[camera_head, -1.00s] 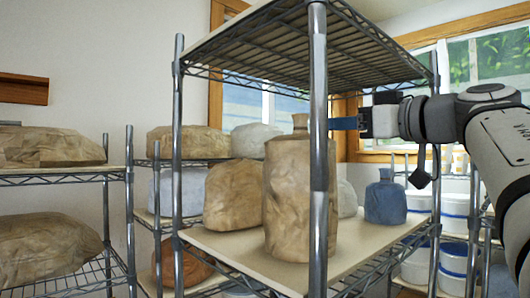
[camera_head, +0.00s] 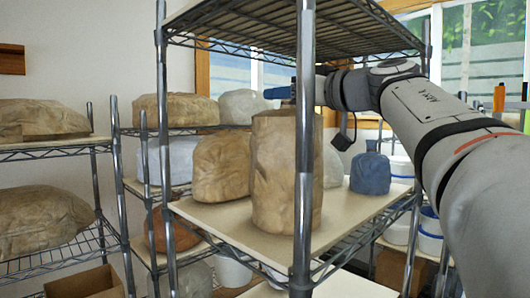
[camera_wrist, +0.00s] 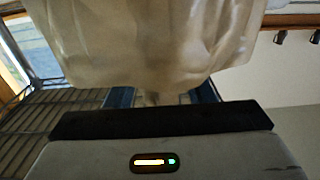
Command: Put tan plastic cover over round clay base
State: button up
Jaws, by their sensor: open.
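The tan plastic cover (camera_head: 283,180) is a tall, wrinkled, bag-like shape standing upright on the middle shelf, partly behind the front post. My gripper (camera_head: 280,92) is at its top, with a blue finger showing just above it. In the wrist view my gripper (camera_wrist: 163,97) is open, with blue fingers on both sides of a narrow neck under the pale draped cover (camera_wrist: 160,40). Whether the fingers touch the neck cannot be told. I cannot make out a round clay base for certain; the inside of the cover is hidden.
A steel front post (camera_head: 304,150) and the upper wire shelf (camera_head: 300,25) are close to my arm. A tan wrapped lump (camera_head: 222,167) and a blue jar (camera_head: 371,172) stand on the same shelf. Other racks hold wrapped lumps (camera_head: 40,118). The shelf front is bare.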

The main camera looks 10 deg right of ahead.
grip_shut()
dwell(0.5)
jog(key=shift+r, duration=0.1)
